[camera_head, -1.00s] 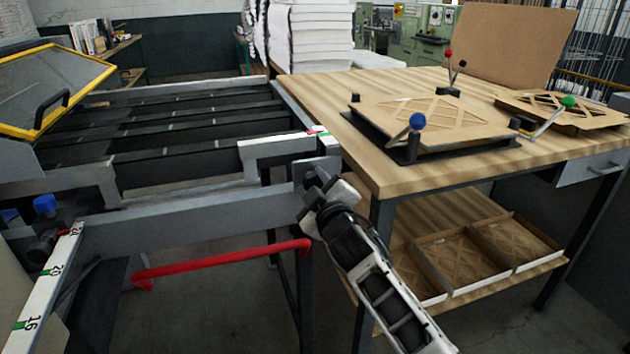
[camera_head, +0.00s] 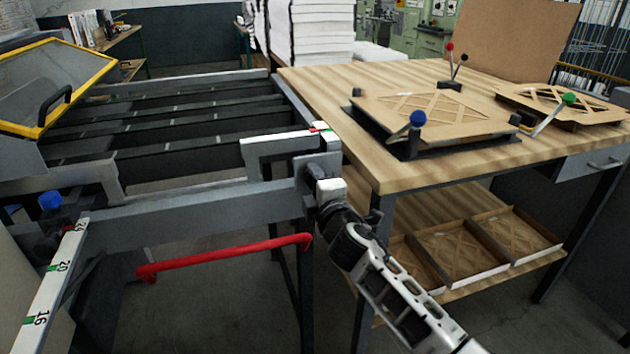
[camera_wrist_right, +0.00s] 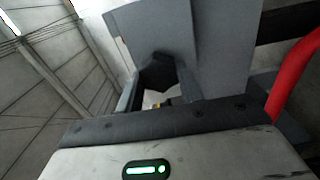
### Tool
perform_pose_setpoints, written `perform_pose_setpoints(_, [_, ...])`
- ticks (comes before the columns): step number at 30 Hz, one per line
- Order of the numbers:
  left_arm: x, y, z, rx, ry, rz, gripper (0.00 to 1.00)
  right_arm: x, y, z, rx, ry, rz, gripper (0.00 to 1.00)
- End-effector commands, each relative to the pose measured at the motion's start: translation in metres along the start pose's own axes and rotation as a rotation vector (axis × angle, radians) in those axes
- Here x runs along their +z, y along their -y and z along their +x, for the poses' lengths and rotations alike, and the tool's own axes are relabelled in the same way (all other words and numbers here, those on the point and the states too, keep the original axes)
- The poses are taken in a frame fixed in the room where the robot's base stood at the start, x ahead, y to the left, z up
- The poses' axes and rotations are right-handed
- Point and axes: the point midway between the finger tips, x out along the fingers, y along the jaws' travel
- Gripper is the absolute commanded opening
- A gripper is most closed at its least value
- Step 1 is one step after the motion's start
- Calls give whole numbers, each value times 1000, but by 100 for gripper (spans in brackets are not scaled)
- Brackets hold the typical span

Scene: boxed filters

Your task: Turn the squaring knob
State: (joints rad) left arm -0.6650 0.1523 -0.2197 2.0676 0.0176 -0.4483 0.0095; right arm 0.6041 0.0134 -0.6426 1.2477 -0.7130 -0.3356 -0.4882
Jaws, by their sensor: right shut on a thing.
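The squaring knob (camera_wrist_right: 157,72) is a dark, faceted knob on the grey end plate (camera_wrist_right: 215,40) of the machine's side rail. In the right wrist view it sits between the two fingers of my right gripper (camera_wrist_right: 158,92), which is shut on it. In the head view my right gripper (camera_head: 318,184) reaches up to the end plate at the rail's right end, and the knob is mostly hidden by it. A white scale strip with a red mark (camera_head: 317,129) lies on top of the rail just above. My left gripper is not in view.
A red bar (camera_head: 225,256) runs below the rail. A wooden worktable (camera_head: 400,178) stands close on the right, with a blue-knobbed fixture (camera_head: 417,118) on top and cardboard trays (camera_head: 450,255) on its lower shelf. A numbered scale (camera_head: 50,285) is at lower left.

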Motion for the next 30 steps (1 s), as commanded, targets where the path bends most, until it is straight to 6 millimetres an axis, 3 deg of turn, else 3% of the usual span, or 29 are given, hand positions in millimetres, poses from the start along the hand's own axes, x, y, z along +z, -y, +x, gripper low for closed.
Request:
perform_pose_setpoints(17, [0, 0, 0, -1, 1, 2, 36, 1, 0, 0, 1, 2, -34, 14])
perform_pose_setpoints(18, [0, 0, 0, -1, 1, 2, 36, 1, 0, 0, 1, 2, -34, 43])
perform_pose_setpoints(20, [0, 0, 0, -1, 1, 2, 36, 1, 0, 0, 1, 2, -33, 59])
perform_pose_setpoints(30, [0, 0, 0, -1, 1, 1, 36, 1, 0, -2, 0, 1, -33, 59])
